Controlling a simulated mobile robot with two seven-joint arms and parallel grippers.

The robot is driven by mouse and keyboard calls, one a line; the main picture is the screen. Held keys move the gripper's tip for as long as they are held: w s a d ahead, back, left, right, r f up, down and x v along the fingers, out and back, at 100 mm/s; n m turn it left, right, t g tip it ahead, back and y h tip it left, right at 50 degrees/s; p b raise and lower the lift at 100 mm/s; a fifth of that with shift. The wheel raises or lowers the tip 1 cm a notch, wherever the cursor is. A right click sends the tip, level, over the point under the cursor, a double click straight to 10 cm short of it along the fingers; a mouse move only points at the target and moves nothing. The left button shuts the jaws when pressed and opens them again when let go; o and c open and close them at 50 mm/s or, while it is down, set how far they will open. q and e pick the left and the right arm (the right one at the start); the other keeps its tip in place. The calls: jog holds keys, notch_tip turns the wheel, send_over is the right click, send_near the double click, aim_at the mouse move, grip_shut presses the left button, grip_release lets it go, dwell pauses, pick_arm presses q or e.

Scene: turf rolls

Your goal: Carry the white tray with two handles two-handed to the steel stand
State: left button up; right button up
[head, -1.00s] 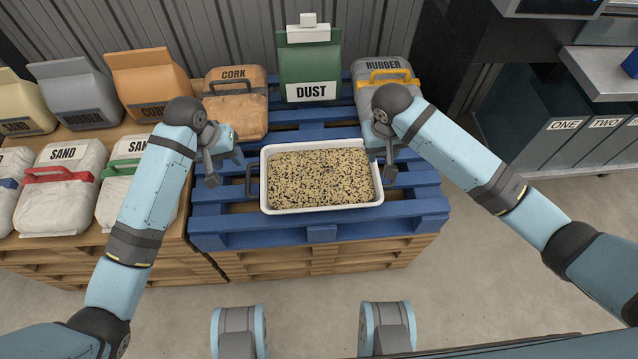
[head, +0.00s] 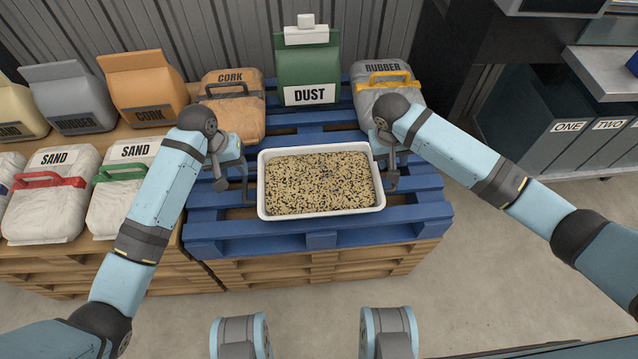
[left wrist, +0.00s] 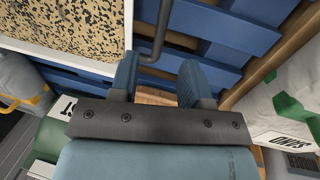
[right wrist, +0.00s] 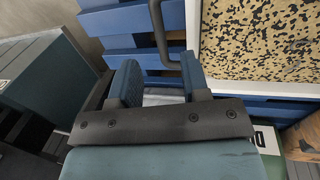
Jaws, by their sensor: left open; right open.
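The white tray (head: 263,212), filled with speckled tan-and-black granules, lies level on a blue pallet (head: 320,240). It has a dark bar handle at each short end. My left gripper (head: 232,183) is open at the left handle; the left wrist view shows that handle (left wrist: 157,38) reaching toward the gap between the fingers. My right gripper (head: 392,175) is open by the right handle, which shows in the right wrist view (right wrist: 158,32) with its lower end near one finger. Neither gripper holds anything. A grey metal surface (head: 605,70) at the right edge may be the steel stand; I cannot tell.
A green DUST bag (head: 308,65) stands behind the tray, between a CORK bag (head: 232,110) and a RUBBER bag (head: 385,97). SAND bags (head: 50,205) lie on pallets at left. Dark boxes labelled ONE and TWO (head: 568,127) stand at right. Floor in front is clear.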

aim_at(244, 183)
pick_arm(q)
jog(key=f, duration=0.2)
jog(key=d+f, duration=0.1)
jog(key=f, duration=0.4)
jog(key=shift+d+f, duration=0.25)
jog(key=shift+f, duration=0.15)
pick_arm(e)
jog(key=f, duration=0.2)
jog(key=d+f, duration=0.1)
jog(key=f, duration=0.4)
jog(key=shift+d+f, duration=0.3)
jog(key=shift+f, duration=0.1)
pick_arm(q)
grip_shut()
pick_arm(e)
grip_shut()
